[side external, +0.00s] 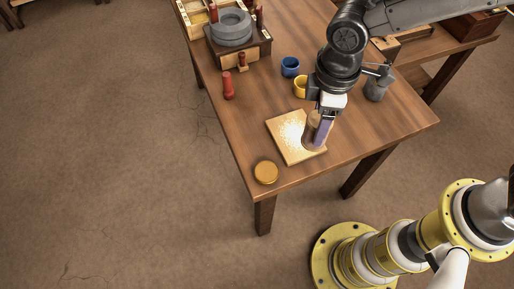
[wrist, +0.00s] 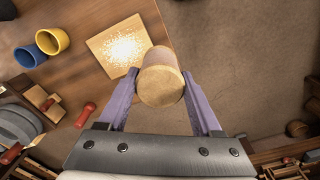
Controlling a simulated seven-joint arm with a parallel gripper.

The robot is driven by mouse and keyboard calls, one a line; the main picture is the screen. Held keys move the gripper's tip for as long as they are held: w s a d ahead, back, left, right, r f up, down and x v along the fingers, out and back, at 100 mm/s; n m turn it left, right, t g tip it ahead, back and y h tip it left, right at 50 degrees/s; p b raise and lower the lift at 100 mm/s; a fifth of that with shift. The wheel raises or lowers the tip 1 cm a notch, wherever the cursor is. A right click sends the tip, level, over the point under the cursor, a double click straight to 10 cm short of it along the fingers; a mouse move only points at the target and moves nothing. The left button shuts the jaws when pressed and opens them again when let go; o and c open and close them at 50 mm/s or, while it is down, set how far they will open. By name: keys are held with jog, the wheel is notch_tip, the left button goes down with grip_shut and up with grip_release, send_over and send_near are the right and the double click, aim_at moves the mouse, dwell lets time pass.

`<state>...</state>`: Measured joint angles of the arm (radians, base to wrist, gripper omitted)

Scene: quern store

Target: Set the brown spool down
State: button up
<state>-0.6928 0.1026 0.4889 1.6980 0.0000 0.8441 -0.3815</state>
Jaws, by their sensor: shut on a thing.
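The brown spool (side external: 310,132) is a short cylinder with a paler end face. My gripper (side external: 321,134) points down and is shut on it near the table's front right edge. In the wrist view the spool (wrist: 161,78) is between the two purple fingers of my gripper (wrist: 160,88), its pale end towards the camera. A square pale board (side external: 285,133) with a bright speckled patch lies on the table, and the spool overlaps its right side in the side view. The board also shows in the wrist view (wrist: 105,45). I cannot tell whether the spool touches it.
A round orange-brown disc (side external: 265,172) lies at the table's near corner. A blue cup (side external: 290,67), a yellow cup (side external: 300,87) and a grey container (side external: 376,90) stand behind. A red peg (side external: 228,86) and a grey quern stone (side external: 231,27) are further left.

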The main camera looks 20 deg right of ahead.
jog(key=shift+s+a+f, duration=0.15)
jog(key=shift+a+f, duration=0.1)
jog(key=shift+a, duration=0.1)
jog(key=shift+w+a+f, duration=1.5)
jog(key=shift+w+f, duration=0.2)
jog(key=shift+f, duration=0.45)
jog(key=shift+w+a+f, duration=1.5)
jog(key=shift+w+f, duration=0.2)
jog(key=shift+f, duration=0.4)
jog(key=shift+w+a+f, duration=1.5)
jog(key=shift+w+f, duration=0.2)
jog(key=shift+f, duration=0.45)
jog(key=shift+f, duration=0.2)
jog(key=o, duration=1.4)
jog(key=shift+r, duration=0.1)
